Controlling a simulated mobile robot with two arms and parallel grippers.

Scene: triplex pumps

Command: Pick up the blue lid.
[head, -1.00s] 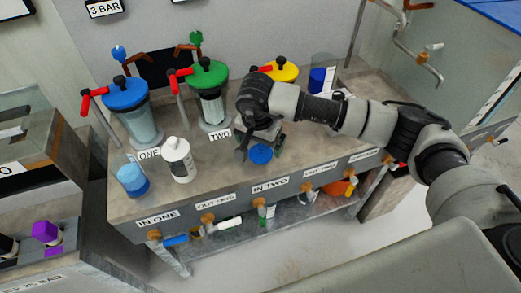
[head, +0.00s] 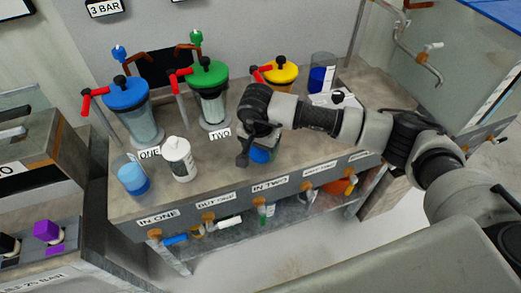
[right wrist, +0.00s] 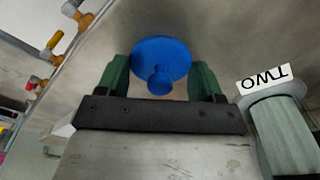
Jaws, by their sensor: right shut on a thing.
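The blue lid (head: 260,156), a flat round disc, is at the front of the workbench near the IN TWO label, partly hidden by my gripper in the head view. In the right wrist view the lid (right wrist: 160,55) shows its full disc and small round knob between the two green fingers. My right gripper (head: 256,148) is shut on the lid, with its fingers (right wrist: 161,75) on either side. Whether the lid touches the bench or hangs just above it I cannot tell. My left gripper is not in view.
Pumps with blue (head: 126,93), green (head: 209,75) and yellow (head: 281,70) tops stand behind. A white bottle (head: 180,160) and a beaker of blue liquid (head: 133,178) stand to the left. Orange-brown fittings line the bench (head: 225,195) front.

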